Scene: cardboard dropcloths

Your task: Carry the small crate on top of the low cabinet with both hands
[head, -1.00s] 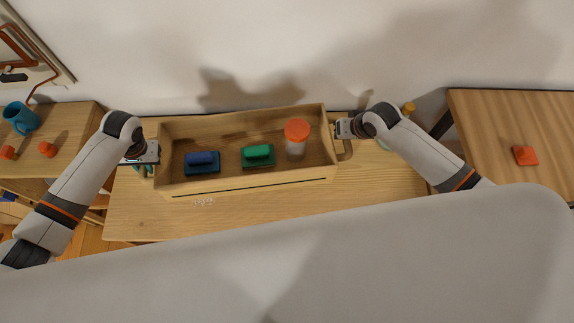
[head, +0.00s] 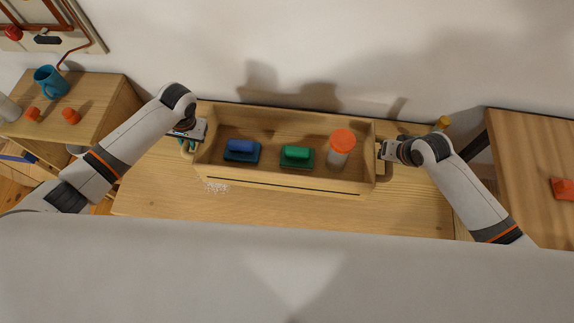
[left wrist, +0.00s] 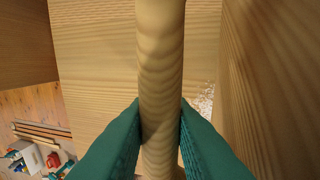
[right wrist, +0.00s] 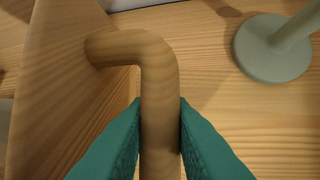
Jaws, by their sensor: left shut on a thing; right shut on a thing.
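The small crate (head: 285,183) is a long wooden open box above the pale wooden top (head: 290,215) by the wall. It holds a blue block-like item (head: 242,150), a green one (head: 297,156) and a clear jar with an orange lid (head: 341,147). My left gripper (head: 188,145) is shut on the crate's left handle, a round wooden bar (left wrist: 160,70). My right gripper (head: 382,153) is shut on the right handle (right wrist: 158,100). I cannot tell how much gap there is under the crate. Which piece is the low cabinet is not clear.
A wooden cabinet (head: 110,98) at left carries a blue mug (head: 52,81) and small orange items. Another wooden top (head: 530,150) stands at right. A pale green round-based stand (right wrist: 272,50) is near the right handle. White specks (head: 215,187) lie by the crate's front left.

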